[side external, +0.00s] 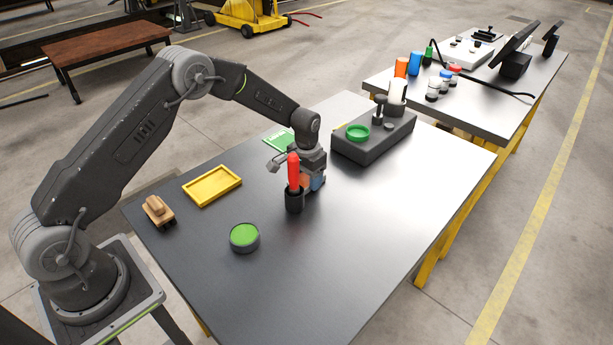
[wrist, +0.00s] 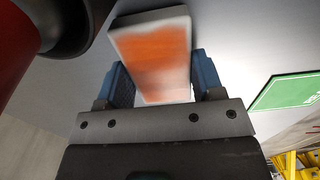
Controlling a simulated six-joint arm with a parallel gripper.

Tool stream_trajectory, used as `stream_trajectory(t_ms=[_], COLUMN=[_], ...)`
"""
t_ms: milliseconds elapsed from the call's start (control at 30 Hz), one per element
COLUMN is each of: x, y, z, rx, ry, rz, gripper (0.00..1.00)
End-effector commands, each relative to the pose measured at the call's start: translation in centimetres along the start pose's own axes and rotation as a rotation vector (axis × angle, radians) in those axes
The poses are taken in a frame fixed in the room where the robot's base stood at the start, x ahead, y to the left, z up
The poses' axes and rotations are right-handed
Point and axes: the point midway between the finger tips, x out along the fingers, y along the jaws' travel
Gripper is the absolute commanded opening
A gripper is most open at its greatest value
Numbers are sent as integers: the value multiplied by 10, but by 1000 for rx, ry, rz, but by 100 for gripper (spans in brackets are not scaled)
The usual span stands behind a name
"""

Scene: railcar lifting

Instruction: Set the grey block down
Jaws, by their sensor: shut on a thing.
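The grey block (wrist: 120,45) has a large orange patch on its face and sits between the two blue fingers of my gripper (wrist: 163,75) in the wrist view. My gripper is shut on it. In the side view my gripper (side external: 314,181) points down low over the dark table, behind a red upright object in a black cup. That red object hides most of the block there. I cannot tell whether the block touches the table.
The red object (side external: 293,170) in its black cup (side external: 294,203) stands close beside my gripper. The dark table (side external: 350,240) also holds a green-topped round tin (side external: 244,236), a yellow tray (side external: 212,186), a wooden brush (side external: 158,210), a green sheet (side external: 277,141) and a dark stand (side external: 372,150). The front right is clear.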

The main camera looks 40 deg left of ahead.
Motion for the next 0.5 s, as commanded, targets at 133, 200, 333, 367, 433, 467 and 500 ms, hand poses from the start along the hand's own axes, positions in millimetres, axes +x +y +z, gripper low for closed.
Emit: stream_trajectory(t_ms=[133, 200, 333, 367, 433, 467, 500], x=[-2, -1, 2, 2, 2, 2, 2], y=[0, 0, 0, 0, 0, 0, 0], z=[-1, -1, 0, 0, 0, 0, 0], rx=[0, 0, 0, 0, 0, 0, 0], ry=[4, 3, 1, 1, 1, 1, 1], rz=[0, 0, 0, 0, 0, 0, 0], gripper=[27, 27, 64, 67, 74, 77, 80])
